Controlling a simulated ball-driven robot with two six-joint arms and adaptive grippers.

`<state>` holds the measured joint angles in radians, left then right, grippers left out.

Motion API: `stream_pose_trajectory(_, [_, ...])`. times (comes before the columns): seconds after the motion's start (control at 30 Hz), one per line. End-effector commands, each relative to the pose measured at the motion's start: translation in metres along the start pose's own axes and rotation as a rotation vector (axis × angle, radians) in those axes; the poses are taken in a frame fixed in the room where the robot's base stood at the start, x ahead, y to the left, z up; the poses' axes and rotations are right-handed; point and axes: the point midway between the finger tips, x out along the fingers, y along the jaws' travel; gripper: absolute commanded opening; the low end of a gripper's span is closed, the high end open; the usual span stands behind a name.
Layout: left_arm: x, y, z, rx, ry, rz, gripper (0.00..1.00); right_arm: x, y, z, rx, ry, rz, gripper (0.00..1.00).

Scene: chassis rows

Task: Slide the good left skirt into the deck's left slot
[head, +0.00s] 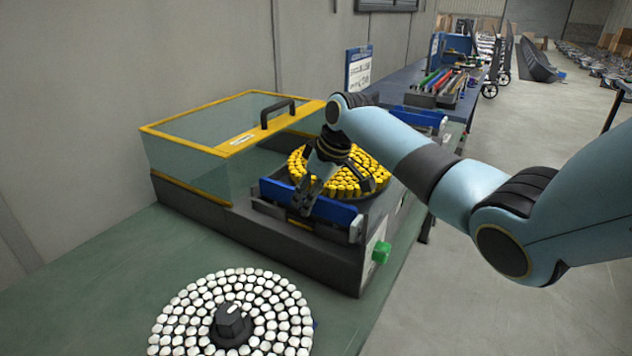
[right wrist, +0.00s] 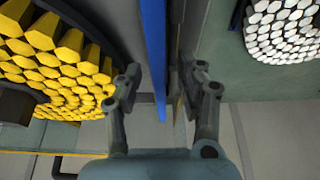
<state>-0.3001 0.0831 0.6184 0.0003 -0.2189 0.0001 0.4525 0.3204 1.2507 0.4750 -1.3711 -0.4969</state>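A long blue panel (head: 338,211), which may be the skirt, stands on edge in a dark holder at the front of a grey machine (head: 285,245). My right gripper (head: 303,205) points down at the middle of this panel. In the right wrist view its fingers (right wrist: 168,85) are apart, one on each side of the blue panel (right wrist: 154,50), seen edge-on. I cannot tell whether they touch it. I cannot tell which part is the deck or its left slot. My left gripper is out of view.
A round tray of yellow pieces (head: 372,172) sits behind the panel, beside a clear yellow-framed cover (head: 190,150). A round tray of white pieces (head: 190,312) lies in front. A green button (head: 381,252) is on the machine's side. The bench continues back with a pen rack (head: 440,85).

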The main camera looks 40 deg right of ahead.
Motion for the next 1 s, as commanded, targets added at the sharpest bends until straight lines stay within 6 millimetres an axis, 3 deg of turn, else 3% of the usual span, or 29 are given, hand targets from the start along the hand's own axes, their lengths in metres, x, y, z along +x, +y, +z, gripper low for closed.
stream_pose_trajectory(0.3, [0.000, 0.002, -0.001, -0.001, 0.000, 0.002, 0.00, -0.068, 0.001, -0.001, -0.004, 0.004, 0.005, 0.39])
stream_pose_trajectory(0.5, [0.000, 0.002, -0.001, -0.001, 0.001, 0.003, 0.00, -0.101, 0.001, 0.000, -0.003, 0.001, 0.003, 0.39])
stream_pose_trajectory(0.7, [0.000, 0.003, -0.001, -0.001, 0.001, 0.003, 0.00, -0.112, 0.000, 0.000, -0.002, 0.000, 0.001, 0.39])
stream_pose_trajectory(1.0, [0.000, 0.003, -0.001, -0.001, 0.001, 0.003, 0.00, -0.112, 0.000, 0.000, -0.002, 0.001, 0.001, 0.39])
